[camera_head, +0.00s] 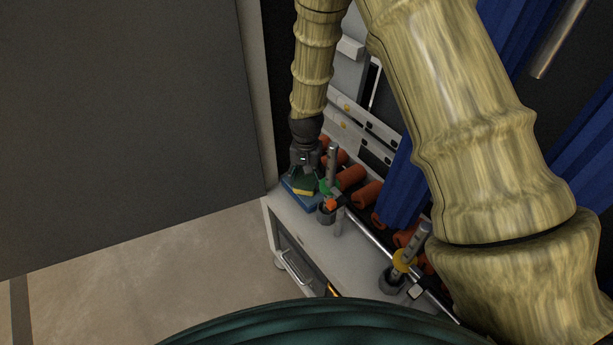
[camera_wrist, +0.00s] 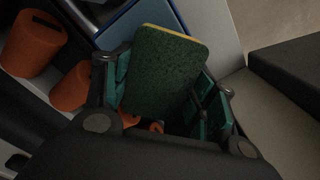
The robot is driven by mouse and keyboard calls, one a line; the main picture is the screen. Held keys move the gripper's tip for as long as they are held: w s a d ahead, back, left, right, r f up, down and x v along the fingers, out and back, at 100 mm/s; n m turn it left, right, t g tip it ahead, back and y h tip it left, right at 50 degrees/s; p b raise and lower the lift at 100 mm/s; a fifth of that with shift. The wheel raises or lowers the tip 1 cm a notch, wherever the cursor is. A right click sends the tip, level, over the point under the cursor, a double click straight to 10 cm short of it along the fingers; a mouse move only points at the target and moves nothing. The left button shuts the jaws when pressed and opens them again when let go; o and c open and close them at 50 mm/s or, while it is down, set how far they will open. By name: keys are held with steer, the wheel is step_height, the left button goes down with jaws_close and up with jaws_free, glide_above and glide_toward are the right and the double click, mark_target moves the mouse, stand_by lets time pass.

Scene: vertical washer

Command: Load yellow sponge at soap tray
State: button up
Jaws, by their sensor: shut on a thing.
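The yellow sponge (camera_wrist: 162,72) has a dark green scouring face and a thin yellow edge, and stands between the fingers in the wrist view. My gripper (camera_wrist: 160,100) is shut on it. In the head view the sponge (camera_head: 304,186) shows as a small yellow and green patch under my gripper (camera_head: 304,176). The blue soap tray (camera_head: 297,200) sits on the white surface just below and around it. In the wrist view part of the blue tray (camera_wrist: 124,27) shows behind the sponge. I cannot tell whether the sponge touches the tray.
Orange cylinders (camera_head: 349,178) stand in a row close right of my gripper; some show in the wrist view (camera_wrist: 32,45). A metal rail with upright fittings (camera_head: 327,207) runs along the white bench (camera_head: 300,228). Blue curtain-like strips (camera_head: 403,185) hang at right. A dark wall is left.

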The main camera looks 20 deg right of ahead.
mark_target(307, 177)
steer(key=shift+f, duration=0.45)
stand_by(2.1)
steer(key=shift+r+p, duration=2.95)
steer(key=shift+r, duration=0.65)
